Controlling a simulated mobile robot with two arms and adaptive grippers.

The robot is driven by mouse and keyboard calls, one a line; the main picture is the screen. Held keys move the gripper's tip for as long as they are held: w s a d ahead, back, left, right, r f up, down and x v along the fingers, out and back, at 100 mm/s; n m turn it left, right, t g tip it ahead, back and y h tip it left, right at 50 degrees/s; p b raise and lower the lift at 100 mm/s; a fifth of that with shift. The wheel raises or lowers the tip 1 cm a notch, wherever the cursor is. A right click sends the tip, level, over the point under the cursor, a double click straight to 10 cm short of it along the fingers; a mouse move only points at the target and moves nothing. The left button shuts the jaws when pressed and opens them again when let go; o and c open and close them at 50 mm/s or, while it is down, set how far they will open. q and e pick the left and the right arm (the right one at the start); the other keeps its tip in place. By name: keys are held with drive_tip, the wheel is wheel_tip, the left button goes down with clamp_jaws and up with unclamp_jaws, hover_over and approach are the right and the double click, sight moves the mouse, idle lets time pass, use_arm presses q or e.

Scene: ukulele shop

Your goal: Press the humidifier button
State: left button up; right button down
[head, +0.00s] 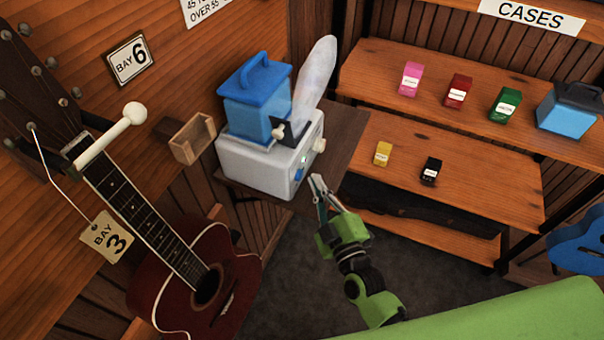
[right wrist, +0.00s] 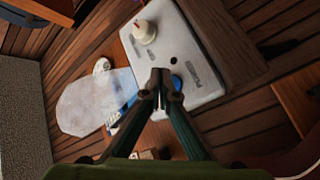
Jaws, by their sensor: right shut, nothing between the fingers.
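The humidifier has a white base (head: 250,165) and a blue tank (head: 250,112) with a handle; it stands on a small dark wooden table. A blue button (head: 299,175) and a cream knob (head: 320,145) are on its front. A pale mist plume (head: 315,80) rises beside the tank. My right gripper (head: 318,182) is shut and empty, just in front of the button. In the right wrist view its fingertips (right wrist: 160,75) partly cover the blue button (right wrist: 176,81) on the white front (right wrist: 190,55). I cannot tell whether they touch it. My left gripper is not in view.
A red guitar (head: 170,285) hangs at the left, near an empty wooden box (head: 192,138) on the wall. Shelves with small boxes (head: 458,91) and a blue case (head: 568,110) stand at the right. The floor (head: 290,285) below my right arm is clear.

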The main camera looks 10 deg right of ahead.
drive_tip(key=s+d, duration=0.2)
drive_tip(key=d, duration=0.1)
drive_tip(key=s+d+p, duration=0.1)
drive_tip(key=d, duration=0.1)
drive_tip(key=shift+s, duration=0.15)
idle(0.4)
idle(1.4)
